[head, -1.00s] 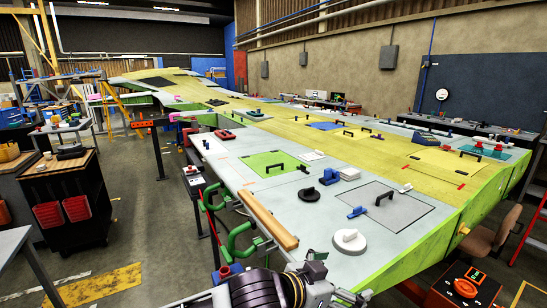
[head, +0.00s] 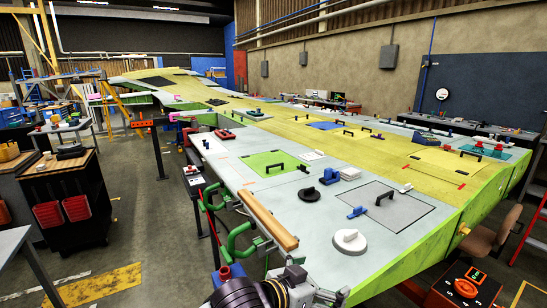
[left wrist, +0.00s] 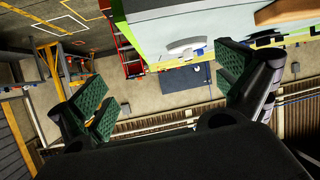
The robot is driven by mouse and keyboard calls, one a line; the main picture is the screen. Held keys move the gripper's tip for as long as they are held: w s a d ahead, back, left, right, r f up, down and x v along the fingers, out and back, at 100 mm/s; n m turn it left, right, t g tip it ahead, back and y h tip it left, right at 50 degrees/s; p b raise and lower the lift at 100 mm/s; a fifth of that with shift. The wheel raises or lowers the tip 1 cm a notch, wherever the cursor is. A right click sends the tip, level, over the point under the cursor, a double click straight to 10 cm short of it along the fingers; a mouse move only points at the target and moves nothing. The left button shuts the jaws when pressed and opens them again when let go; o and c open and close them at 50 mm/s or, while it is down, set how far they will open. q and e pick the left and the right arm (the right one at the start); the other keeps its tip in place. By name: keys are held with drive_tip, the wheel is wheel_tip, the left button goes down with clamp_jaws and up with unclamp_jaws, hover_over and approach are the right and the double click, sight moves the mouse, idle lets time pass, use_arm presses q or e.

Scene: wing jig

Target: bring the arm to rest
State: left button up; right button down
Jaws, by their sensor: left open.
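My left gripper (head: 320,288) is at the bottom edge of the head view, at the near end of the wing jig (head: 297,222). Its fingers look apart and hold nothing. In the left wrist view the left gripper (left wrist: 165,92) shows two green-padded fingers spread wide with empty space between them. The pale wing panel and its green edge show beyond them at the top of that view. My right gripper is not in view.
A white round disc (head: 349,241) and a black disc (head: 309,195) lie on the wing near my arm. A wooden rail (head: 268,220) and green clamps (head: 240,240) line its left edge.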

use_arm(q)
drive_tip(key=s+a+f+n+y, duration=0.1)
drive_tip(key=a+f+n+y, duration=0.45)
drive_tip(key=a+f, duration=0.95)
drive_tip(key=s+a+f+n+g+y, duration=0.1)
drive_tip(key=s+a+f+g+y, duration=0.1)
drive_tip(key=s+a+f, duration=0.3)
drive_tip(key=s+a+f+g+y, duration=0.1)
drive_tip(key=s+a+f, duration=0.15)
drive_tip(key=a, duration=0.45)
drive_tip(key=s+a+f+n+g+y, duration=0.1)
drive_tip(key=s+a+f+g+y, duration=0.15)
drive_tip(key=s+a, duration=0.3)
wheel_tip(320, 180, down, 34)
drive_tip(key=s+h, duration=0.1)
drive_tip(key=s, duration=0.1)
drive_tip(key=s+a+f+g, duration=0.1)
drive_tip(key=s+a+f, duration=0.1)
drive_tip(key=s+f, duration=0.7)
drive_tip(key=s+a+f+g, duration=0.1)
drive_tip(key=s+a+f, duration=0.1)
drive_tip(key=s+f, duration=0.8)
drive_tip(key=s, duration=0.3)
drive_tip(key=shift+s+a, duration=0.15)
